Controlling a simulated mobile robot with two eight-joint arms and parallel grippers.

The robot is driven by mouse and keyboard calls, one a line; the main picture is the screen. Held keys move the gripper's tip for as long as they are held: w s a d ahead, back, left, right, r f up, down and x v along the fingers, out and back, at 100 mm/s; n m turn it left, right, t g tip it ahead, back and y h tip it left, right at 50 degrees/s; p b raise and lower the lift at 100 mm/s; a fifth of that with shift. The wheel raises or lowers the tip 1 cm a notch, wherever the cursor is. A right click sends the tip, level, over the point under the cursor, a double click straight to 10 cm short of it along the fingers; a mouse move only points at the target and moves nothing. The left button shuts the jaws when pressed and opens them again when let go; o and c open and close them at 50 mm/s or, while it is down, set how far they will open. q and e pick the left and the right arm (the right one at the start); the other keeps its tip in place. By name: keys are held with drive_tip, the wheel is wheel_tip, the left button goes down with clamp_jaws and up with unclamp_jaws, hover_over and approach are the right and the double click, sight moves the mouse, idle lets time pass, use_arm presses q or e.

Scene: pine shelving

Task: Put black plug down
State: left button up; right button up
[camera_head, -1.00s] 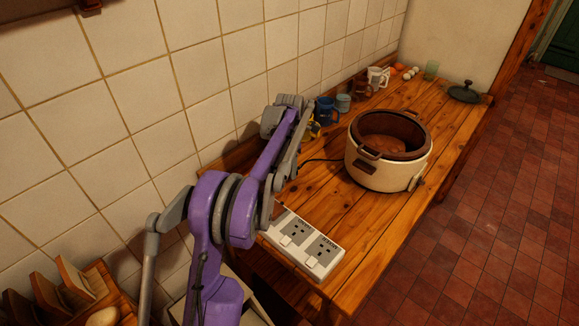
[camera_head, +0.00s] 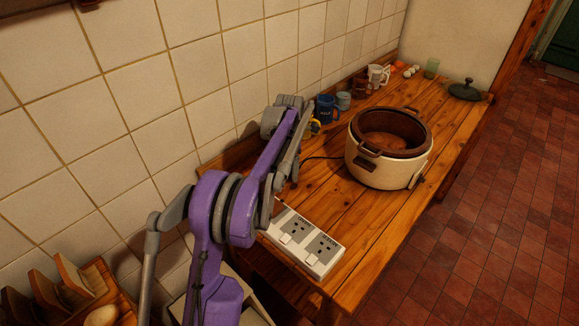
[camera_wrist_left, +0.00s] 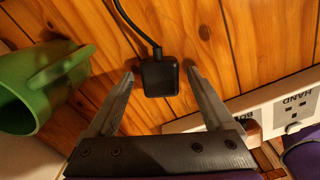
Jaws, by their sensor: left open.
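The black plug (camera_wrist_left: 160,78) is a small dark block with a black cable rising from it in the left wrist view. It appears to rest on the wooden worktop (camera_wrist_left: 185,25). My left gripper (camera_wrist_left: 159,73) is open, with one fingertip on each side of the plug and a narrow gap at each side. In the head view my left arm hides the plug and the fingertips. There, a dark cable (camera_head: 325,158) runs from the rice cooker (camera_head: 385,170) towards my arm. My right gripper is not in view.
A white double socket (camera_head: 305,240) lies near the worktop's front end; it also shows in the left wrist view (camera_wrist_left: 280,112). A green mug (camera_wrist_left: 35,80) is left of my fingers. Behind my arm stand a blue mug (camera_head: 326,110) and other cups along the tiled wall (camera_head: 120,110).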

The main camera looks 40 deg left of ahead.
sight(290, 169)
use_arm(q)
drive_tip(key=shift+r, duration=0.25)
wheel_tip(290, 169, up, 13)
drive_tip(key=p, duration=0.1)
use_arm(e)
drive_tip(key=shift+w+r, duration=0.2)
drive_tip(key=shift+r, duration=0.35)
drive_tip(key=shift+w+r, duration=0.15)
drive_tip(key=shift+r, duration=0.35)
